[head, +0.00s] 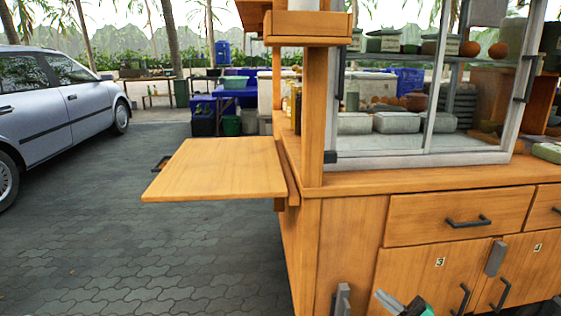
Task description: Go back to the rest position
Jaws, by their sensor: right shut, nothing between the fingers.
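My right gripper (390,301) shows only in part at the bottom edge of the head view, low in front of the wooden cart's cabinet doors. Its pale fingers point up and to the left, with a dark and green part beside them. The fingers are shut with nothing held between them. The rest of the right arm is below the picture. I cannot make out my left gripper. No clay mortar can be clearly told in this view.
The wooden cart (345,225) fills the right, with a glass case (425,158) on top. A folding side shelf (220,168) juts left, bare. A grey upright piece (343,301) shows low near the cart's corner. Paved ground (130,255) is clear; a silver car (62,105) stands left.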

